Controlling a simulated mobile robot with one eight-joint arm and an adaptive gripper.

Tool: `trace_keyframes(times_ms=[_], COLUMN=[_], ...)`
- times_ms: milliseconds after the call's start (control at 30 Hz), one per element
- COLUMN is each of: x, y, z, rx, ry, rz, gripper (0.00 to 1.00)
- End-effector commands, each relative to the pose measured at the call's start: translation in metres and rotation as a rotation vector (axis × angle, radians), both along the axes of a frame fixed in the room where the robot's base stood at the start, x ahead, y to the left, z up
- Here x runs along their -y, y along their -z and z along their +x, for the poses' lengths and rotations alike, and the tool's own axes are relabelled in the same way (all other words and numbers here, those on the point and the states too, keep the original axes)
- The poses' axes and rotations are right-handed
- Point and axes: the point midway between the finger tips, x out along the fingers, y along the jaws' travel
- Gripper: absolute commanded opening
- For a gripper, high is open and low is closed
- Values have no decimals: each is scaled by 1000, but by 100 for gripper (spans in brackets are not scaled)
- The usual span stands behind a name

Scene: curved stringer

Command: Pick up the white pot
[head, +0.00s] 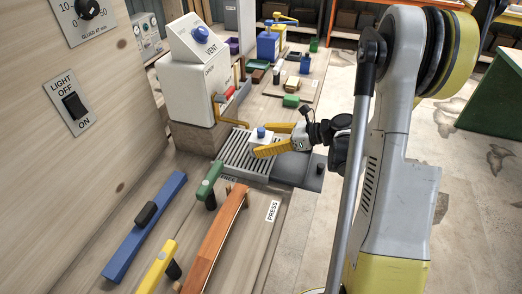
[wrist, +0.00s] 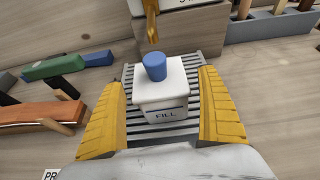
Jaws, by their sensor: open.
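The white pot (head: 261,139) is a small squarish pot with a blue knob on top, standing on a grey slatted grate. In the wrist view the white pot (wrist: 161,95) shows the word FILL on its near face. My gripper (head: 272,138) is open, with its yellow fingers on either side of the pot. In the wrist view my gripper (wrist: 165,105) has one finger left and one right of the pot, with a visible gap on each side. The grate (head: 236,155) also shows below and around the pot in the wrist view (wrist: 190,130).
A white VENT machine (head: 190,90) with a blue knob stands behind the grate. Its yellow spout (wrist: 152,22) hangs just beyond the pot. Blue, green and orange handled pieces lie on the bench at front left, including a long orange one (head: 215,240).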

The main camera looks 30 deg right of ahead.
Motion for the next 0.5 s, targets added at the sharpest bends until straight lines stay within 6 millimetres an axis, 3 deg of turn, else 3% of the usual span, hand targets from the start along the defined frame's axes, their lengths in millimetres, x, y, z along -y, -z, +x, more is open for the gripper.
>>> trace_keyframes(times_ms=[300, 500], x=[-5, -5], y=[2, 2], z=[5, 5], rx=[1, 0], ry=[2, 1], rz=[-1, 0], gripper=[86, 26])
